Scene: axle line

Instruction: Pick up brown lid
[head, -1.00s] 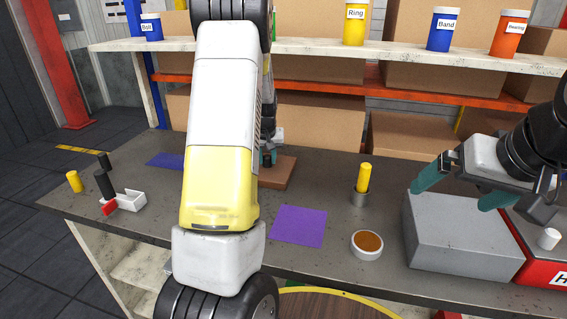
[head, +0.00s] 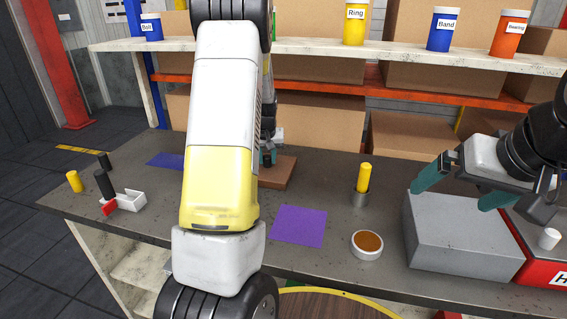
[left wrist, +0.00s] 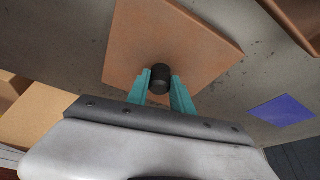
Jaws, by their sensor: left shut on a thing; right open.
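The brown lid (head: 280,174) is a flat square plate on the grey table, partly hidden behind my left arm in the head view. In the left wrist view the lid (left wrist: 165,45) has a black knob (left wrist: 160,78) standing between the teal fingers. My left gripper (left wrist: 160,88) is shut on that knob. In the head view my left gripper (head: 268,157) is mostly hidden by my arm. I cannot tell whether the lid touches the table. My right gripper (head: 463,187) is open, its fingers at the top of a grey box (head: 460,240).
A purple mat (head: 300,227), a bowl with brown contents (head: 367,245) and a yellow peg in a metal cup (head: 362,182) stand right of my left arm. A blue mat (head: 165,160) lies behind. A shelf holds labelled jars (head: 442,30).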

